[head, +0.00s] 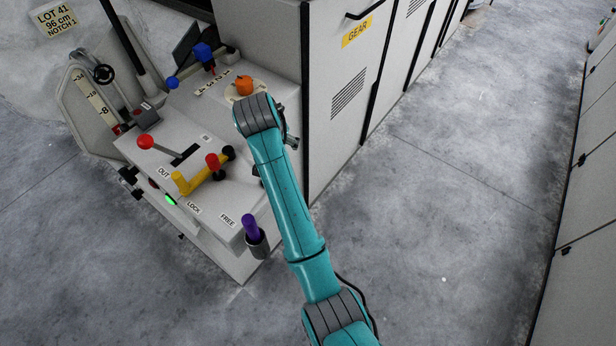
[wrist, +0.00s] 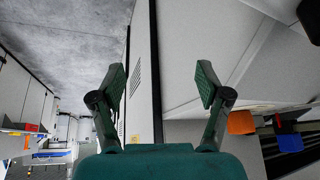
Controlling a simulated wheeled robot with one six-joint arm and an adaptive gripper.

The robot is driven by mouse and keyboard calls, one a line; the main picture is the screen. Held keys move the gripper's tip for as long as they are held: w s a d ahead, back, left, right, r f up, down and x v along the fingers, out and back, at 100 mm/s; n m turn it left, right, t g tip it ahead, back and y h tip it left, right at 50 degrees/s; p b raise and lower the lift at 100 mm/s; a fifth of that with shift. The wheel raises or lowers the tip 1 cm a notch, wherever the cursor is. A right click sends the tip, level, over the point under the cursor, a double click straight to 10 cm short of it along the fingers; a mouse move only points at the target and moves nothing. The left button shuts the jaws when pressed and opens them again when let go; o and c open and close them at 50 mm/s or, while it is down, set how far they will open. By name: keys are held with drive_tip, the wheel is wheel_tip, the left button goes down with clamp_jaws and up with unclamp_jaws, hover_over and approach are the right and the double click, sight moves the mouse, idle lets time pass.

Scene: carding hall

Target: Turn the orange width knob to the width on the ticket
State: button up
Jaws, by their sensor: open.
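The orange width knob (head: 244,86) stands on a pale round dial on the back right of the grey machine top, just behind my arm's wrist in the head view. Its pointer reading is too small to tell. The ticket (head: 55,20) at the upper left reads LOT 41, 96 cm, NOTCH 1. In the wrist view my gripper (wrist: 160,84) is open with nothing between its fingers. An orange shape (wrist: 240,122), which looks like the knob, is right of the fingers and apart from them. In the head view my wrist hides most of the gripper.
A red-ball lever (head: 145,142), a yellow handle (head: 190,182) with a red knob, a blue knob (head: 202,51) and a purple grip (head: 250,226) stick up from the machine. A tall cabinet (head: 345,90) stands close to the right. The floor (head: 450,220) right is clear.

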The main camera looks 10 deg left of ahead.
drive_tip(key=s+d+f+t, duration=0.1)
drive_tip(key=s+d+f, duration=0.1)
drive_tip(key=d+f, duration=0.6)
drive_tip(key=shift+s+f+y, duration=0.2)
drive_tip(key=shift+f+y, duration=0.1)
drive_tip(key=shift+f, duration=0.6)
drive_tip(key=s+d+f+n+t, duration=0.1)
drive_tip(key=s+d+f, duration=0.85)
drive_tip(key=d, duration=0.25)
drive_tip(key=s+d+f+t+y, duration=0.1)
drive_tip(key=s+d+f+t, duration=0.1)
drive_tip(key=s+d, duration=0.8)
drive_tip(key=s+d+r+t, duration=0.1)
drive_tip(key=s+d+r, duration=0.25)
drive_tip(key=s, duration=0.45)
drive_tip(key=s+d+r+t, duration=0.2)
drive_tip(key=s+d+r, duration=0.15)
drive_tip(key=s, duration=0.45)
drive_tip(key=s+d+r+m+t+h, duration=0.1)
drive_tip(key=s+d+r+t+h, duration=0.1)
drive_tip(key=s+r, duration=0.8)
drive_tip(key=shift+s+r, duration=0.35)
drive_tip(key=shift+r, duration=1.7)
drive_tip(key=shift+d, duration=0.1)
